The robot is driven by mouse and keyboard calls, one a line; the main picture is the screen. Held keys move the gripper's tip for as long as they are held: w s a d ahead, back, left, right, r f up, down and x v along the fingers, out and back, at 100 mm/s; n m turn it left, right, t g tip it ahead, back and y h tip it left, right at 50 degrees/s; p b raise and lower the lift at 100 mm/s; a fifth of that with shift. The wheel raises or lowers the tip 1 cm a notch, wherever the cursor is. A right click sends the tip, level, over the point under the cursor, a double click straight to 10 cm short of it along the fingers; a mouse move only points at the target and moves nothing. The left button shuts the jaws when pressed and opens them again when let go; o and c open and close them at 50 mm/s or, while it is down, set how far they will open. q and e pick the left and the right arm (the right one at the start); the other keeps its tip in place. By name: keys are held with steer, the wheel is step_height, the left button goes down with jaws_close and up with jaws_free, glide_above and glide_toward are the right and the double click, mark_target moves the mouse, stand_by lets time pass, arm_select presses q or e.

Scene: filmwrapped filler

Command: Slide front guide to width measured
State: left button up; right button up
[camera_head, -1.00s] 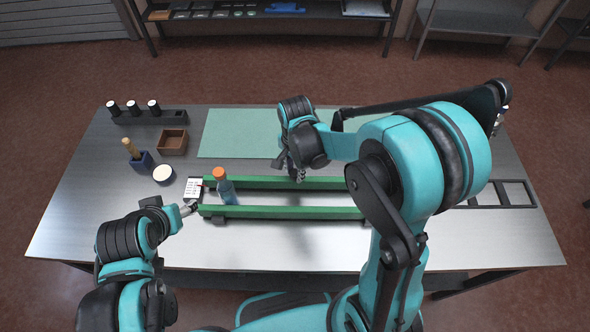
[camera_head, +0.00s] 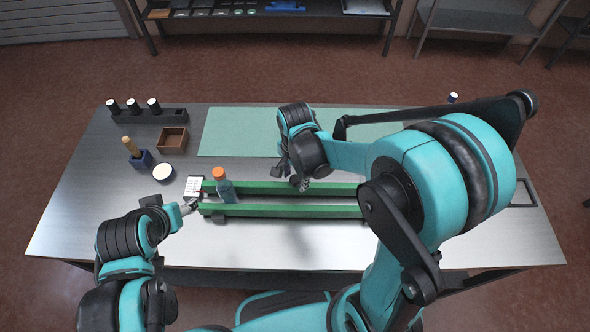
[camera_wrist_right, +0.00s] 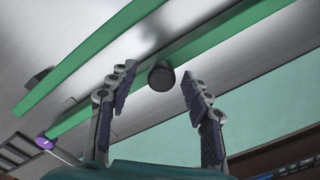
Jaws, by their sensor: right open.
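Two long green guides run side by side across the table, the front guide (camera_head: 270,210) and the rear guide (camera_head: 262,187). A blue bottle with an orange cap (camera_head: 225,190) stands upright between them near their left end. My right gripper (camera_head: 291,178) is open over the rear guide. In the right wrist view its spread fingers (camera_wrist_right: 158,75) are on either side of a round black knob (camera_wrist_right: 161,77) at that guide; I cannot tell whether they touch it. My left gripper (camera_head: 190,207) is by the front guide's left end; its jaws are too small to judge.
A white marked block (camera_head: 193,186) sits at the guides' left end. A white round container (camera_head: 163,173), blue holder (camera_head: 142,161), brown box (camera_head: 172,141) and black rack (camera_head: 148,116) stand at left. A green mat (camera_head: 235,132) lies behind. My right arm hides the guides' right ends.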

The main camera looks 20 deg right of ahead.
step_height(320, 180, up, 12)
steer(key=shift+f, duration=0.2)
steer(key=shift+s, duration=0.2)
stand_by(0.4)
steer(key=s+d+f+n+t+b, duration=0.5)
steer(key=s+f+n+t+b, duration=0.1)
steer(key=n, duration=0.6)
steer(key=shift+s+d+f+t+b, duration=0.15)
steer(key=shift+s+t+b, duration=0.5)
steer(key=shift+s, duration=0.25)
